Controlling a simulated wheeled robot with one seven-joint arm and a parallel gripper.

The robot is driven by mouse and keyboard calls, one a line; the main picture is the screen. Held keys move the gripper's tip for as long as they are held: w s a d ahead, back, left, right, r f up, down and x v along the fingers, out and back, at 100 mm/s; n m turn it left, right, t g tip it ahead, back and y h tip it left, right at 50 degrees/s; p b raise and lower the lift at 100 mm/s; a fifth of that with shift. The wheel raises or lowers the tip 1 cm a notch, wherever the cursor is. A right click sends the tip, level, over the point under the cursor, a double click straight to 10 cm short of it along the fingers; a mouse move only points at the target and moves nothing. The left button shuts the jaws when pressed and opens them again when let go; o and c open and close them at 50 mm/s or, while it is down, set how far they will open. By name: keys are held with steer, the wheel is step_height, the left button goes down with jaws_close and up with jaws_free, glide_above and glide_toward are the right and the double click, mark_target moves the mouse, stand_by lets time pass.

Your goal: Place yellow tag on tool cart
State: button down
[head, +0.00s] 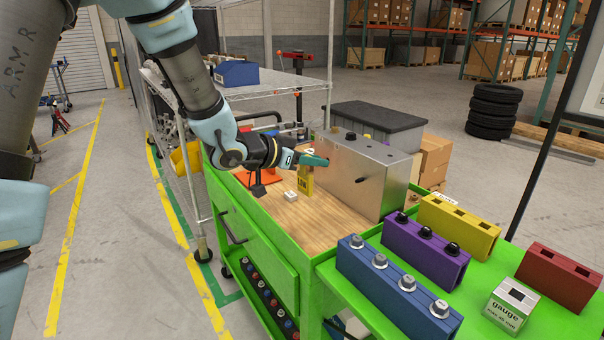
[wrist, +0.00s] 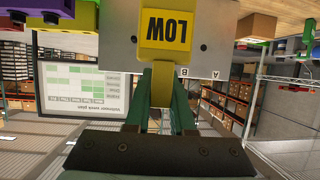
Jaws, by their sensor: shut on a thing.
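The yellow tag (head: 305,184), marked LOW, is held by my gripper (head: 312,160) beside the metal box. In the wrist view the tag (wrist: 166,30) shows upside down, with the green fingers of my gripper (wrist: 160,85) shut on it. The tag hangs upright under the fingers, over the wooden top of the green tool cart (head: 260,252). I cannot tell if its lower end touches the wood.
A grey metal box (head: 350,178) stands on the cart, right of the tag. A small white block (head: 290,196) lies just left of it. Blue (head: 390,290), purple (head: 420,250), yellow (head: 455,228) and red (head: 560,275) holders fill the front right. Bare wood lies in front of the tag.

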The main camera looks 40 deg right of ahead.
steer(key=shift+m+g, duration=0.3)
steer(key=shift+g, duration=0.1)
steer(key=f, duration=0.3)
steer(key=s+d+f, duration=0.1)
steer(key=f, duration=0.2)
steer(key=s+f, duration=0.1)
steer(key=f, duration=0.2)
steer(key=shift+d, duration=0.2)
steer(key=shift+f, duration=0.1)
steer(key=shift+f, duration=0.15)
steer(key=c, duration=0.8)
jaws_free()
steer(key=shift+o, duration=0.2)
